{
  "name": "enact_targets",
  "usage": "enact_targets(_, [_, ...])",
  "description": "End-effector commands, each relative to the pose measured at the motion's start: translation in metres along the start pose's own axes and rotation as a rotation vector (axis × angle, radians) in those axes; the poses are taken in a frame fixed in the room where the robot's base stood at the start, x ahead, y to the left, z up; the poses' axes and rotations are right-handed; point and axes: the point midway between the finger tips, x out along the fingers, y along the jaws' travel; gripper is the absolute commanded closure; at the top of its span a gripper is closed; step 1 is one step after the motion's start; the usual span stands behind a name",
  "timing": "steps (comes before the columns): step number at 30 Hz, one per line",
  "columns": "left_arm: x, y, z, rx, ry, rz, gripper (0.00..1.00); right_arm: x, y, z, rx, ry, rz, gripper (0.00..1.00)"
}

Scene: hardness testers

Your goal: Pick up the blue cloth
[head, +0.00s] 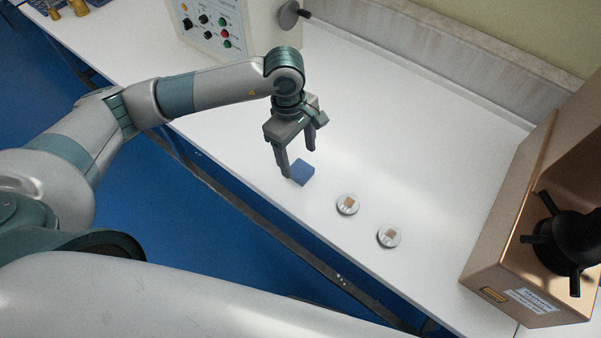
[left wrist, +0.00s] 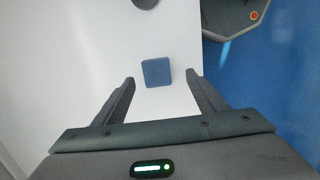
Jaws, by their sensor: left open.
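The blue cloth (head: 303,173) is a small folded square lying on the white table, close to its front edge. In the left wrist view the cloth (left wrist: 157,72) shows between and just beyond my fingertips. My left gripper (head: 298,160) is open, pointing down above the cloth, with one finger on each side of it in the picture. The left gripper (left wrist: 162,88) holds nothing. I cannot tell the exact height of the fingertips over the cloth. My right gripper is not in view.
Two round discs with small brown squares (head: 347,204) (head: 389,236) lie right of the cloth. A tan machine (head: 515,190) with a black knob stands at the right. A control-panel machine (head: 215,25) stands at the back. The white table (head: 420,130) is clear in the middle.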

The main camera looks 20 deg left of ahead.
Motion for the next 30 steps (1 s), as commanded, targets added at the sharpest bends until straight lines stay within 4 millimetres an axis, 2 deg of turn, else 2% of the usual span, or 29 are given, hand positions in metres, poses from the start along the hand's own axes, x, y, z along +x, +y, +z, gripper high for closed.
enact_targets(4, [0.012,0.0,0.0,-0.001,-0.001,0.0,0.34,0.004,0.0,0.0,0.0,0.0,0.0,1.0])
enact_targets(17, [0.015,0.001,-0.001,-0.001,0.0,-0.001,0.34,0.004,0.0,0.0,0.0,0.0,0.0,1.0])
enact_targets(27, [0.052,0.007,-0.009,-0.001,-0.001,-0.002,0.34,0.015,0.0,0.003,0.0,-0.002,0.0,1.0])
enact_targets(30, [0.06,0.008,-0.008,0.0,0.0,-0.001,0.34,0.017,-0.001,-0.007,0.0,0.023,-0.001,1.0])
